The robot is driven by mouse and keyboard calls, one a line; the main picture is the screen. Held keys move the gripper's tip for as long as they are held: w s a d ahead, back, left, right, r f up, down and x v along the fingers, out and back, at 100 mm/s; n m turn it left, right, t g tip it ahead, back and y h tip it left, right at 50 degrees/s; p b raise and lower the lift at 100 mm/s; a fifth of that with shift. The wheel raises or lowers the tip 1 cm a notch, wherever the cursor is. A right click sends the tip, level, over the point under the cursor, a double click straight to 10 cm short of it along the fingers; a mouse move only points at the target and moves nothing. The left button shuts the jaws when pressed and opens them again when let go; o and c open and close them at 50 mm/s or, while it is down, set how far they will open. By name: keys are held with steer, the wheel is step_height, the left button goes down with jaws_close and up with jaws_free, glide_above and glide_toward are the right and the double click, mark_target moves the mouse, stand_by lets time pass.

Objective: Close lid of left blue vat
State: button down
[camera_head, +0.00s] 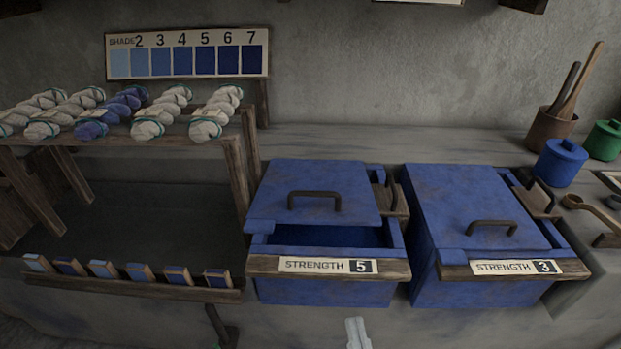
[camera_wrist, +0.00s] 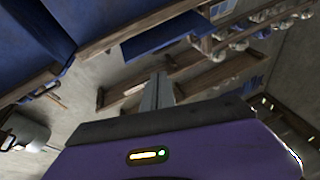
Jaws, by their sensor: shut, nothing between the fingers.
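The left blue vat (camera_head: 330,291) carries a label reading STRENGTH 5. Its blue lid (camera_head: 315,180) has a dark handle (camera_head: 314,199) and sits toward the back and left, leaving a dark gap (camera_head: 335,236) at the front. My gripper (camera_head: 358,333) shows at the bottom edge in the head view, in front of and below this vat. Its fingers are shut and empty, and they also show in the wrist view (camera_wrist: 157,92). Blue vat sides and a wooden rail appear at the upper left there, apart from the fingers.
The right blue vat (camera_head: 480,292), labelled STRENGTH 3, stands close beside with its lid (camera_head: 470,195) covering it. A wooden rack (camera_head: 240,165) with yarn skeins is at left. A blue jar (camera_head: 560,163) and a brown utensil pot (camera_head: 550,130) stand at right.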

steer(key=w+a+r+t+h+p, duration=0.1)
steer(key=w+a+r+h+p, duration=0.1)
steer(key=w+a+r+p, duration=0.55)
step_height(320, 180, up, 6)
steer(key=m+h, duration=0.1)
steer(key=h, duration=0.2)
glide_above(310, 214)
steer(key=shift+w+b, duration=0.3)
steer(key=shift+w, duration=0.05)
steer(key=f, duration=0.1)
steer(key=f+b, duration=0.1)
steer(key=f, duration=0.1)
steer(key=shift+s, duration=0.25)
steer(key=shift+f+b, duration=0.45)
steer(key=shift+f, duration=0.15)
